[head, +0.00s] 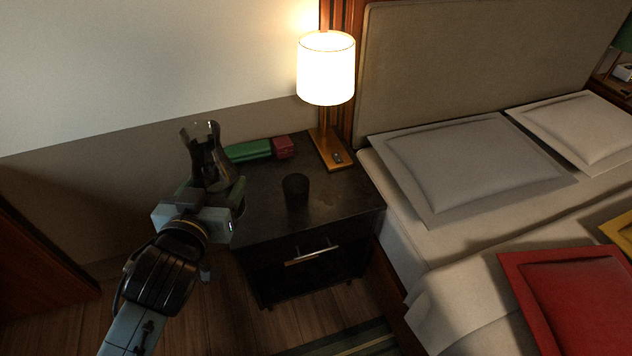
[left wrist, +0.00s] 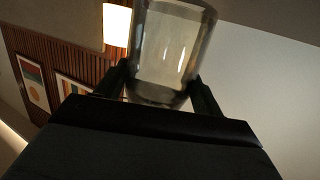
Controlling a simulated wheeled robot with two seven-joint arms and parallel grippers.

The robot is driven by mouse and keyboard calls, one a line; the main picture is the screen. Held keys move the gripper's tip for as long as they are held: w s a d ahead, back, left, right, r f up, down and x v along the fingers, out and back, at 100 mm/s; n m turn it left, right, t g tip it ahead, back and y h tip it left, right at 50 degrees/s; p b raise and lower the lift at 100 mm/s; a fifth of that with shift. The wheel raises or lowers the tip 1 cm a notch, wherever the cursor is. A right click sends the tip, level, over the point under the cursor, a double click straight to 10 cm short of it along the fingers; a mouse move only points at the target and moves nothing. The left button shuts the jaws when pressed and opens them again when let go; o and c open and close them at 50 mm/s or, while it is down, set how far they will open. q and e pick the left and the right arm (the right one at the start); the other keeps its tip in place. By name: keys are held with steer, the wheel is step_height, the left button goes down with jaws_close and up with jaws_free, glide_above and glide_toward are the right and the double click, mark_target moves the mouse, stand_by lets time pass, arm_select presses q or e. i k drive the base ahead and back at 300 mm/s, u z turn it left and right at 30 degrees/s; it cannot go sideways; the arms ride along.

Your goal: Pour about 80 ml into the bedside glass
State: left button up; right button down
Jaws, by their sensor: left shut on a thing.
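The bedside glass (head: 295,190) is a small dark tumbler standing upright near the front middle of the nightstand. My left gripper (head: 212,187) is shut on a clear, smoky glass carafe (head: 206,150) with a flared top. The carafe looks about upright at the left side of the nightstand, to the left of the glass and apart from it. In the left wrist view the carafe (left wrist: 168,50) sits between the two fingers (left wrist: 162,92). How much liquid it holds I cannot tell. My right gripper is in neither view.
The dark nightstand (head: 345,205) carries a lit lamp (head: 326,75) at the back right. A green box (head: 250,150) and a small red box (head: 283,147) lie at its back. The bed (head: 400,220) adjoins on the right. The nightstand top around the glass is clear.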

mark_target(295, 187)
steer(key=z, duration=1.15)
steer(key=k, duration=0.65)
steer(key=u, duration=0.8)
steer(key=i, duration=1)
